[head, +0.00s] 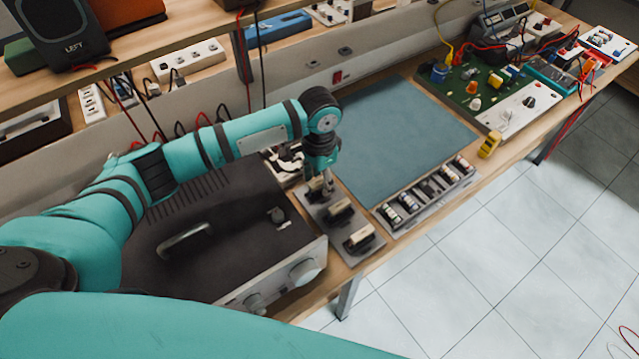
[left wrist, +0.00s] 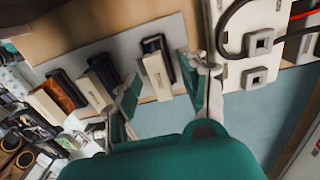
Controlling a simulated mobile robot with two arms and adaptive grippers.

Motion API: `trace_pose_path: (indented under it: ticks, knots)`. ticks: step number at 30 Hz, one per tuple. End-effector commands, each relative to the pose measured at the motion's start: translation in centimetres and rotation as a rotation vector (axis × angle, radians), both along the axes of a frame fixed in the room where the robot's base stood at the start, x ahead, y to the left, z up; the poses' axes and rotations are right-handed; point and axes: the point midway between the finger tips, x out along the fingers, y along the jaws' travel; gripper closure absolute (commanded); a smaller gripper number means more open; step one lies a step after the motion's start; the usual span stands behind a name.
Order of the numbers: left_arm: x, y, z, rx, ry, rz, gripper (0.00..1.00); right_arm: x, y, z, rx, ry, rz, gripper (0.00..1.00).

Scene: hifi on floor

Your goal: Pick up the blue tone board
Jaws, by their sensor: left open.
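My left gripper (head: 321,184) points down over the far end of a grey strip (head: 357,252) that holds small upright boards with cream blocks. In the left wrist view the open fingers (left wrist: 160,76) are on either side of the end board (left wrist: 153,45), which is dark, perhaps navy, with a cream block. I cannot tell whether the fingers touch it. A middle dark board (left wrist: 106,68) and an orange-brown board (left wrist: 67,92) stand farther along the strip. My right gripper is not in view.
A large dark amplifier-like box (head: 200,240) stands left of the strip. A blue-grey mat (head: 400,125) and a tray of small parts (head: 428,196) lie to the right. A shelf (head: 205,40) overhangs the back. A green circuit board (head: 470,88) sits farther right.

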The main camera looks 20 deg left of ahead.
Motion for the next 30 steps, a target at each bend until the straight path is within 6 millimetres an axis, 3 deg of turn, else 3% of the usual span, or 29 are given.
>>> trace_pose_path:
  ticks: [3, 10, 20, 30]
  knots:
    - [0.0, 0.0, -0.8, 0.001, -0.001, 0.000, 0.56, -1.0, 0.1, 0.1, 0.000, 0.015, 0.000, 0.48]
    - [0.0, 0.0, -0.9, 0.000, -0.001, -0.001, 0.57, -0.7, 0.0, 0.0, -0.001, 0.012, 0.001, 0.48]
    - [0.0, 0.0, -0.9, 0.000, -0.001, 0.000, 1.00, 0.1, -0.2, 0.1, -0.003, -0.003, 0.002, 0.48]
    - [0.0, 0.0, -0.8, 0.000, -0.002, 0.000, 1.00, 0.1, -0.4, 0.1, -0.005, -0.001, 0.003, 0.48]
